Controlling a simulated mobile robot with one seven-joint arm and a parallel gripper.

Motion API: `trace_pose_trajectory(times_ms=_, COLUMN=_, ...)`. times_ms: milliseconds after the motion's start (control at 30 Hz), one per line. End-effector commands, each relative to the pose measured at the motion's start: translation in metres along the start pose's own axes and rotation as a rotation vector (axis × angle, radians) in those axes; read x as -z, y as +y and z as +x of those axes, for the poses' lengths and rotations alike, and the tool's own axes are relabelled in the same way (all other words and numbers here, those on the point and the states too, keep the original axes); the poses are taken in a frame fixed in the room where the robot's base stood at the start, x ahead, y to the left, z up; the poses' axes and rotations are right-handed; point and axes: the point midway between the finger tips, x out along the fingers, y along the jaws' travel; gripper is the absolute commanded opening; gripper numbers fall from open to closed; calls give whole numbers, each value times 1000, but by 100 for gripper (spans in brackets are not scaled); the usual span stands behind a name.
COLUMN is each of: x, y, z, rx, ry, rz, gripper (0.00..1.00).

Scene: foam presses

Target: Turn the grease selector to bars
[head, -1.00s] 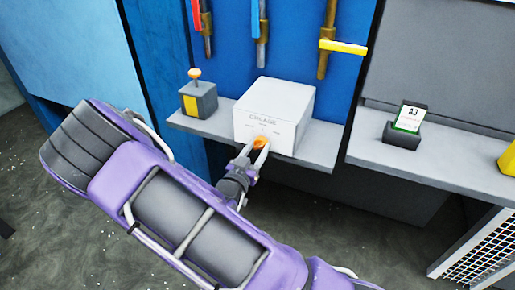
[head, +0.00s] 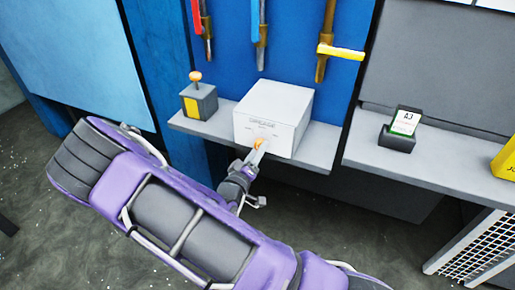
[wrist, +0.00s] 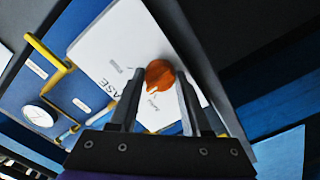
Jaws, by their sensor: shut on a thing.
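The grease selector is an orange knob (head: 259,144) on the front face of a white box marked GREASE (head: 273,116), which stands on a grey shelf. The knob also shows in the wrist view (wrist: 159,74), between the fingertips. My gripper (head: 256,150) is shut on the orange knob at the box front. In the wrist view my gripper (wrist: 157,82) has one finger on each side of the knob. Small labels surround the knob, too small or blurred to read fully. The pointer's setting cannot be told for sure.
A grey and yellow box with an orange button (head: 197,97) stands left of the white box on the shelf (head: 318,150). Pipes with red, blue and yellow handles (head: 341,52) hang above. A card holder (head: 397,139) stands on the right-hand ledge.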

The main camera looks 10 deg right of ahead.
Motion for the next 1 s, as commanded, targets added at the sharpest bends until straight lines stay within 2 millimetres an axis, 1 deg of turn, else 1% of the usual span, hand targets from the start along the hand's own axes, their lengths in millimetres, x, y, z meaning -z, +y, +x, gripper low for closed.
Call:
trace_pose_trajectory(times_ms=300, x=1, y=1, z=0, rx=0, ry=0, rz=-300, gripper=0)
trace_pose_trajectory(times_ms=600, x=1, y=1, z=0, rx=1, ry=0, rz=-540, gripper=0)
trace_pose_trajectory(times_ms=800, x=1, y=1, z=0, rx=1, ry=1, rz=-646, gripper=0)
trace_pose_trajectory(times_ms=1000, x=1, y=1, z=0, rx=1, ry=1, rz=-705, gripper=0)
